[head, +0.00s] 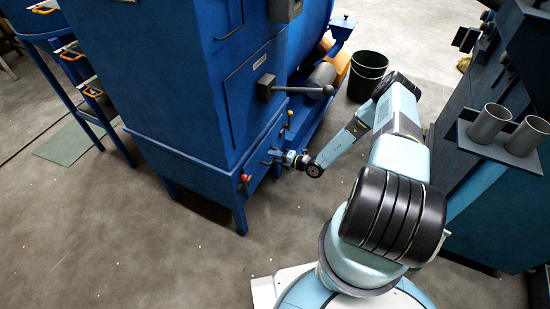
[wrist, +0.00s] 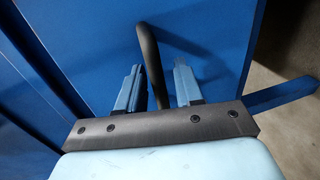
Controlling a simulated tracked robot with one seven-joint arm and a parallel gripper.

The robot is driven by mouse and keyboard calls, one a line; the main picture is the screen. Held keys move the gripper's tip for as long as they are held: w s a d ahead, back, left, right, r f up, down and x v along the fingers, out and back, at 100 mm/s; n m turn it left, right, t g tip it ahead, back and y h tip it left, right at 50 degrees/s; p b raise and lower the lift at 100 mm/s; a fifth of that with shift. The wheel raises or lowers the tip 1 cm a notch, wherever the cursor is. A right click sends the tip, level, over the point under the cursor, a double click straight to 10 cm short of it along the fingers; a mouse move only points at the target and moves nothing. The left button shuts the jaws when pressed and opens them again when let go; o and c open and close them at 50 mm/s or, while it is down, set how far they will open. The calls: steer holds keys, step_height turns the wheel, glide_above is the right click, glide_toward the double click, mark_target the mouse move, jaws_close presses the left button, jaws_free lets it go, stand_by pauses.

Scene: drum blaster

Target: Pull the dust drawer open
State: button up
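The dust drawer (head: 256,168) is the low blue front of the tall blue blaster cabinet, and it looks shut. My gripper (head: 277,157) is at the drawer's front, at handle height. In the wrist view the blue drawer face (wrist: 215,35) fills most of the picture. A dark bent bar handle (wrist: 150,55) stands out from it. The light-blue fingers of my gripper (wrist: 159,75) are spread, one on each side of the bar. The bar is nearer the left finger, and a gap shows to the right finger. The handle's lower end is hidden behind the gripper body.
A red knob (head: 246,178) sits left of my gripper. A black lever with a ball end (head: 327,90) sticks out above it. A black bucket (head: 366,75) stands behind my arm. A dark rack with grey cups (head: 489,123) is at right. The floor before the cabinet is clear.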

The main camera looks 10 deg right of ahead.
jaws_close()
steer(key=shift+s+d, duration=0.1)
stand_by(0.5)
